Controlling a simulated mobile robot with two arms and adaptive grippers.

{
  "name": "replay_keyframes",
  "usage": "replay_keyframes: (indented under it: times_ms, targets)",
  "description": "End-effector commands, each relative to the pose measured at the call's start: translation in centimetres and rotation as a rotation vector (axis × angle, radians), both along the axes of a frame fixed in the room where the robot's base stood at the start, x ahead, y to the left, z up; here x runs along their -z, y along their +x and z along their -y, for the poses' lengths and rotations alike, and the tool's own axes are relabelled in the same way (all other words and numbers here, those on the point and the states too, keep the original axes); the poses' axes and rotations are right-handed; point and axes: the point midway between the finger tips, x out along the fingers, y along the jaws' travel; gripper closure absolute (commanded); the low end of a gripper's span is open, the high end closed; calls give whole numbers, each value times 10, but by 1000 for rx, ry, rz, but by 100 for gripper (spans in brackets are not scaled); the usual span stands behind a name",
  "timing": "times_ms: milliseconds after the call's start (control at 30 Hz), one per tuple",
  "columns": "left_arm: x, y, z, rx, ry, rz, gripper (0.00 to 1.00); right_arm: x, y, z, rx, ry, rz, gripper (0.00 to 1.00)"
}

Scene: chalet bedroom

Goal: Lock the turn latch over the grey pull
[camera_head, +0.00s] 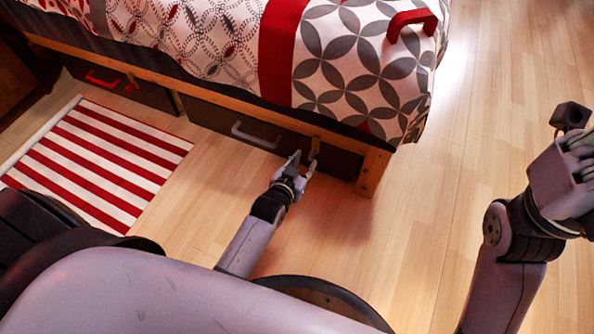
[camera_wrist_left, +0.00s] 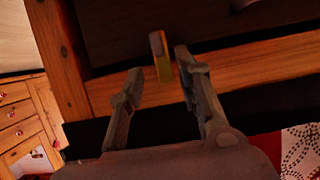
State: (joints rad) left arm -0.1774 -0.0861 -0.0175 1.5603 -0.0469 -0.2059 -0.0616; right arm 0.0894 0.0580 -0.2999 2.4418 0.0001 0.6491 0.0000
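The grey pull (camera_head: 257,135) is on the dark right-hand drawer front (camera_head: 225,122) under the bed. The turn latch (camera_head: 314,147), a small wooden piece, is on the bed rail right of that pull. In the left wrist view the latch (camera_wrist_left: 160,57) stands across the rail edge, its end over the dark drawer front. My left gripper (camera_head: 302,165) is at the latch; its open fingers show in the left wrist view (camera_wrist_left: 158,66), one on each side of the latch, with gaps. My right gripper (camera_head: 578,145) is at the right edge, its fingers unclear.
A second drawer with a red pull (camera_head: 102,80) is further left. A wooden bed post (camera_head: 372,172) stands close right of the latch. A red handle-like thing (camera_head: 411,20) is on the bed corner. A striped rug (camera_head: 98,160) lies left; the floor (camera_head: 420,230) is clear right.

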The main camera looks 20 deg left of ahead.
Motion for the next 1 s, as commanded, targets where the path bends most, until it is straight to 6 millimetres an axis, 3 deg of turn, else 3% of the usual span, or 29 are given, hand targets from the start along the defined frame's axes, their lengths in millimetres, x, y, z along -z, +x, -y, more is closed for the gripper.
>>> replay_keyframes:
  times_ms: [100, 333, 1000]
  targets:
    - [-8, -23, -1, 0, 1, -2, 68, 0, 0, 0, 0, 0, 0, 100]
    - [-18, -46, -2, -1, 1, -1, 68, 0, 0, 0, 0, 0, -1, 100]
    - [-25, -47, -1, 1, 1, 13, 68, 0, 0, 0, 0, 0, -3, 100]
